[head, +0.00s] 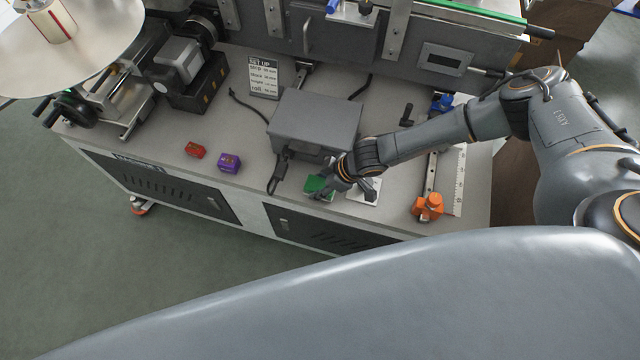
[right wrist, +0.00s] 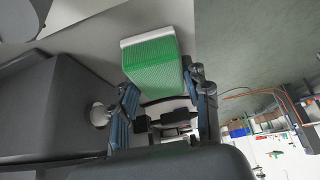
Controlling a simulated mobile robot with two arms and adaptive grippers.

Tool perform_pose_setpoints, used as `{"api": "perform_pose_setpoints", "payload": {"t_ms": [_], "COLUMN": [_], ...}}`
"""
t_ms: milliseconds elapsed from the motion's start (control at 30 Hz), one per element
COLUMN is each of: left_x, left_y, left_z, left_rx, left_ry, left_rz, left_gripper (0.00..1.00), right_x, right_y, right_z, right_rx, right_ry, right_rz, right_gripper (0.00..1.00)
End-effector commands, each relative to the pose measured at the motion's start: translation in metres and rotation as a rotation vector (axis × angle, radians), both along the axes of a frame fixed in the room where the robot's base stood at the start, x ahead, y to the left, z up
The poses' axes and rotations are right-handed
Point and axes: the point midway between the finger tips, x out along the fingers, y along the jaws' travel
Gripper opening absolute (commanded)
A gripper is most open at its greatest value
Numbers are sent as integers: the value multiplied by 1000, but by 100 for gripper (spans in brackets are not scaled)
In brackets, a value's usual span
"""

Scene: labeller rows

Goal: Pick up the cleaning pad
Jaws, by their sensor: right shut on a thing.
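The cleaning pad (head: 318,186) is green and sits at the front edge of the grey machine top, just in front of the grey box. In the right wrist view the cleaning pad (right wrist: 152,60) shows a green ribbed face with a white edge, between the fingertips. My right gripper (head: 330,188) is shut on the pad; it also shows in the right wrist view (right wrist: 160,88). I cannot tell whether the pad touches the surface. My left gripper is not in view.
A grey box (head: 315,122) with a cable stands just behind the pad. A red block (head: 195,150) and a purple block (head: 229,163) lie to the left. An orange stop (head: 427,207) on a rail is to the right.

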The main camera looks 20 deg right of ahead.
Motion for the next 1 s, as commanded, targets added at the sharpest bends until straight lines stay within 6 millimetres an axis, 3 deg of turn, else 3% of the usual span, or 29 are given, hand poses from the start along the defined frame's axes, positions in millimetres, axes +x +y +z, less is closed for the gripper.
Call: {"api": "perform_pose_setpoints", "payload": {"t_ms": [267, 533, 800, 1000], "left_x": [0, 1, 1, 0], "left_y": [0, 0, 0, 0], "left_z": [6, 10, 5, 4], "left_rx": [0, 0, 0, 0], "left_ry": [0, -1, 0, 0], "left_rz": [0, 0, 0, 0], "left_gripper": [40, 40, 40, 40], "right_x": [0, -45, -100, -119], "right_y": [0, 24, 53, 63], "right_z": [35, 90, 115, 126], "right_rx": [3, 5, 3, 2], "right_ry": [-1, 1, 3, 0], "right_rz": [-1, 2, 2, 0], "right_gripper": [25, 25, 25, 25]}}
